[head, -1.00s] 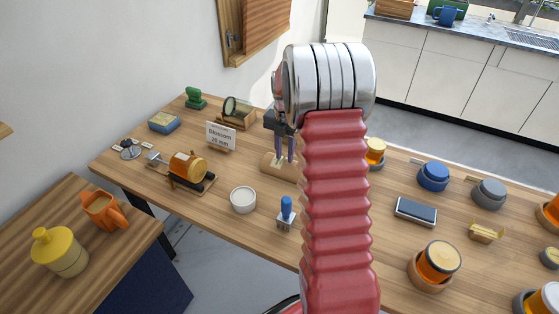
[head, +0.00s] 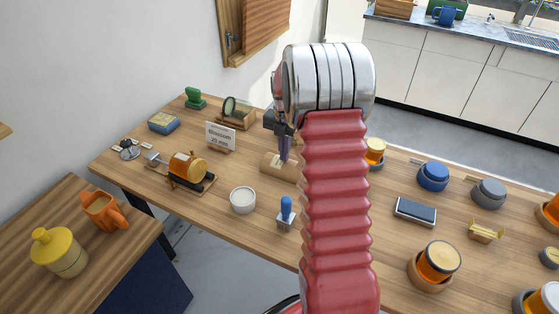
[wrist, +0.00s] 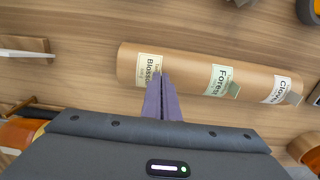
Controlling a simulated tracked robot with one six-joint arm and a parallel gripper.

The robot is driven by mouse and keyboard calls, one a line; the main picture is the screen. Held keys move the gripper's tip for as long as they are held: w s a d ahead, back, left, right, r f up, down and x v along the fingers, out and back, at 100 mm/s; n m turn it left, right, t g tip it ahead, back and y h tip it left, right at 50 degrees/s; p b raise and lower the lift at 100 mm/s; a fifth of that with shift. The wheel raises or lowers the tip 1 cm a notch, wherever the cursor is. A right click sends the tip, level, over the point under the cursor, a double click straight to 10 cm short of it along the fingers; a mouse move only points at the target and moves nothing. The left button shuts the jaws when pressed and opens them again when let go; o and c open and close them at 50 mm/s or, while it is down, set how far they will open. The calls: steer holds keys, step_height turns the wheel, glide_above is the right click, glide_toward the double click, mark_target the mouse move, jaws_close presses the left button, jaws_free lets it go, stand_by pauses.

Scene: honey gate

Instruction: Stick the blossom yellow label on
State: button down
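A brown label roll (head: 272,166) lies on the table. In the wrist view the roll (wrist: 190,66) bears a pale yellow Blossom label (wrist: 147,69), a green Forest label (wrist: 219,80) and a white Clover label (wrist: 281,90). The other two labels each have a small tab sticking out at one side. My gripper (wrist: 162,84) is shut with its fingertips at the Blossom label's matching edge, so its tab appears pinched and hidden between them. The label still lies against the roll. A honey jar (head: 188,166) lies on its side in a dark cradle (head: 201,184), left of the roll.
A sign reading Blossom (head: 220,136) stands behind the jar. A white bowl (head: 243,200) and a blue-handled tool (head: 286,212) stand in front of the roll. More jars, a blue pot (head: 433,176) and a grey pot (head: 489,193) stand on the right.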

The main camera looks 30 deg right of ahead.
steer(key=shift+r, duration=0.15)
step_height(320, 180, up, 8)
stand_by(1.5)
steer(key=shift+w+a+f, duration=0.1)
steer(key=shift+f, duration=0.1)
steer(key=a+f+m, duration=0.2)
steer(key=a+m, duration=1)
steer(key=a, duration=0.1)
steer(key=a+f+m, duration=0.3)
steer(key=a+m, duration=0.9)
steer(key=a, duration=0.2)
steer(key=shift+w+a+f, duration=0.15)
steer(key=shift+w, duration=0.3)
